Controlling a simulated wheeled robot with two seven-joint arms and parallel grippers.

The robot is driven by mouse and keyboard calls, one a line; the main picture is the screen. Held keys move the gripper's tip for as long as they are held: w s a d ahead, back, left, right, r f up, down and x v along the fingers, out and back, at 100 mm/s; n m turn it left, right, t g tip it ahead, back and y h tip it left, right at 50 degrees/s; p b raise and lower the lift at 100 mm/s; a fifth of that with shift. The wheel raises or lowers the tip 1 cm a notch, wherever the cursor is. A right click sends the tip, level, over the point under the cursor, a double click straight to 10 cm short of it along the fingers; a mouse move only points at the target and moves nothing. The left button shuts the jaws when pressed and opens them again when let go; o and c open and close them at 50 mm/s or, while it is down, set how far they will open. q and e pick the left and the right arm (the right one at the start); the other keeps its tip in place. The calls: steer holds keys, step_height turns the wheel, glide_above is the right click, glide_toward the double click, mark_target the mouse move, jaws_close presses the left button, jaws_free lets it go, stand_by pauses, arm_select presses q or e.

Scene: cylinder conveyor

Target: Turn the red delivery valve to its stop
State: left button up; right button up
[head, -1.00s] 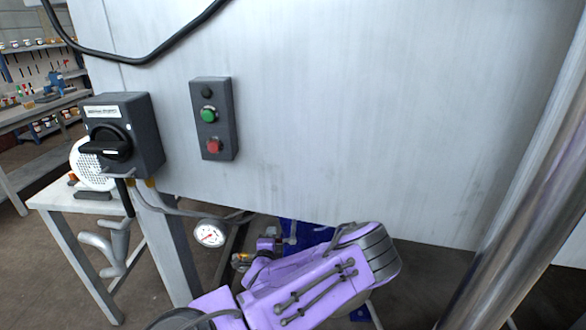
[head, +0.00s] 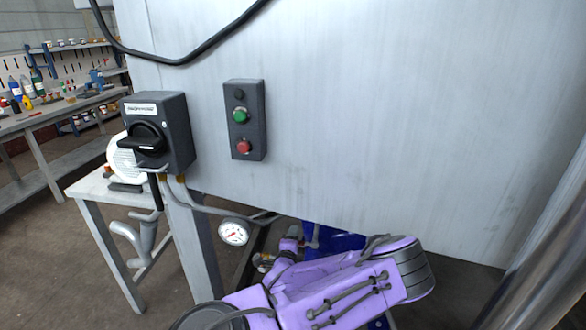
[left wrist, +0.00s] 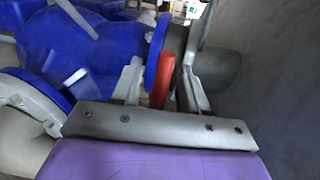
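The red valve lever (left wrist: 163,80) stands upright between the two grey fingers of my left gripper (left wrist: 162,78) in the left wrist view. The fingers are apart, with a visible gap between the left finger and the lever; whether the right finger touches it I cannot tell. The lever sits beside a blue flange (left wrist: 155,45) on a grey pipe. In the head view my left gripper (head: 312,237) is small and partly hidden behind my purple arm, by blue equipment (head: 340,241). The red lever cannot be made out there. My right gripper is not in view.
A large grey panel (head: 400,120) hangs above the arm, with a rotary switch box (head: 158,135) and a green and red button box (head: 246,120). A pressure gauge (head: 234,232) is left of the gripper. A metal column (head: 545,250) stands at right.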

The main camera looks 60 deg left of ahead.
arm_select(q)
steer(key=v, duration=1)
steer(key=shift+s+d, duration=0.2)
